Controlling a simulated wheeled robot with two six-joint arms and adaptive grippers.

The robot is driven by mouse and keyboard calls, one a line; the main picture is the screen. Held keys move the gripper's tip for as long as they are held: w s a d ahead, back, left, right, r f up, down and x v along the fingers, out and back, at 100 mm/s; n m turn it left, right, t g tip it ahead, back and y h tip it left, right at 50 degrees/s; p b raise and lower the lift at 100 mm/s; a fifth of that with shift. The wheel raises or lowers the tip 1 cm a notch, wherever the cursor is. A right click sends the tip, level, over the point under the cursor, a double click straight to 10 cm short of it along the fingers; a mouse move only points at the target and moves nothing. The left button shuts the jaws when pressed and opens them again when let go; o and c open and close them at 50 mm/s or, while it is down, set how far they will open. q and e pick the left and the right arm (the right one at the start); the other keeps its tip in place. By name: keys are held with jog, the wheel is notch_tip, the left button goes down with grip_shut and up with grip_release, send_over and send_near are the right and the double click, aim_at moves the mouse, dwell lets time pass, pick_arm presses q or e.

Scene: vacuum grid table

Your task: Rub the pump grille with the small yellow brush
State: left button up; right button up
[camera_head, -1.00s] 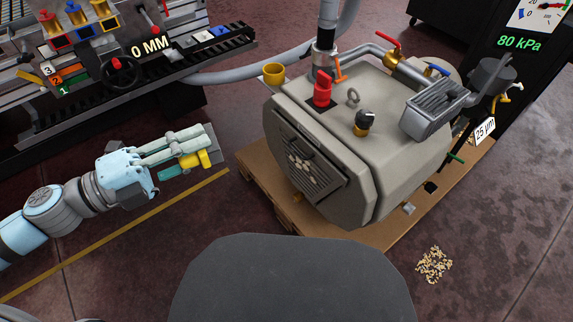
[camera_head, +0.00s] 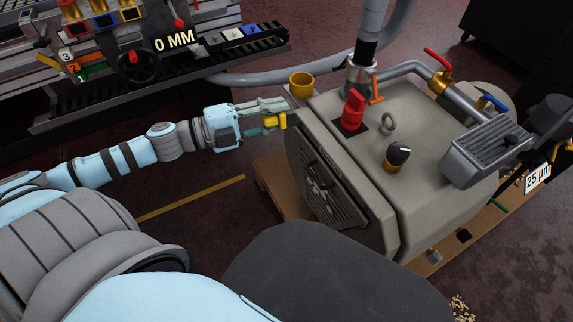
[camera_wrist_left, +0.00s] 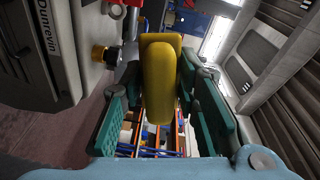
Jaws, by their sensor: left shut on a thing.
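The small yellow brush (camera_head: 269,121) is held in my left gripper (camera_head: 274,115), which is shut on it. In the left wrist view the yellow brush (camera_wrist_left: 160,82) stands between the teal finger pads. The pump grille (camera_head: 335,200) is a dark slatted panel on the sloping front of the grey-beige pump, with pale chips on its slats. My left gripper is to the left of the pump, near its upper left edge and above the grille's level in the picture. I cannot tell whether the brush touches the pump. My right gripper is not seen.
The pump (camera_head: 430,190) stands on a wooden pallet (camera_head: 274,185). A grey hose (camera_head: 270,78) runs behind. A machine bench (camera_head: 130,85) stands at the upper left. Open floor lies below my arm.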

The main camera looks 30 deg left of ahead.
pick_arm(q)
jog(key=w+a+f+n+t+y+b, duration=0.1)
jog(key=a+f+n, duration=0.1)
jog(key=f, duration=0.4)
jog(key=w+a+f+n+y+b, duration=0.1)
jog(key=a+f+n+b, duration=0.15)
jog(key=f, duration=0.35)
jog(key=n+y+b, duration=0.1)
jog(key=n+b, duration=0.3)
jog(key=n, duration=0.1)
send_near(317, 189)
jog(key=shift+m+b+x, duration=0.25)
jog(key=shift+b+x, duration=0.45)
jog(key=shift+x, duration=1.3)
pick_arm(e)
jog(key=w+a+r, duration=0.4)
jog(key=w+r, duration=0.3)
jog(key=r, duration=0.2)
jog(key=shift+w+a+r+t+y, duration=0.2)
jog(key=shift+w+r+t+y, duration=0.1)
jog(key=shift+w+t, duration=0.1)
pick_arm(q)
jog(key=shift+x, duration=1)
